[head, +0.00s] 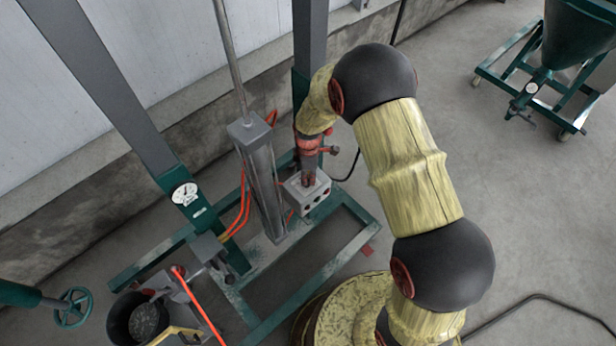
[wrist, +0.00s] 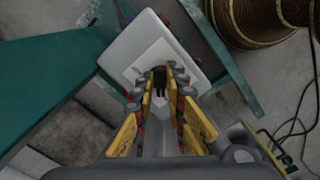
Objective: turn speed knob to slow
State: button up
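The small light-grey control box (head: 308,193) sits on the green frame, with dark round controls on its front face. In the wrist view the box (wrist: 190,55) shows as a pale block with a white plate (wrist: 147,62) on its top. A dark knob (wrist: 160,80), which appears to be the speed knob, stands on this plate. My gripper (head: 310,176) points down at the top of the box. In the wrist view the fingertips of my gripper (wrist: 160,78) lie on either side of the knob. Whether they touch it is unclear. The knob's setting is hidden.
A grey upright cylinder (head: 262,185) and orange hoses (head: 242,208) stand just left of the box. A bucket (head: 140,318) is at lower left. A green wheeled hopper (head: 575,45) stands at upper right.

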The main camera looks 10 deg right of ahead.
jog(key=o, duration=0.3)
jog(key=shift+r, duration=0.1)
notch_tip(320, 180, up, 12)
dwell(0.6)
dwell(0.5)
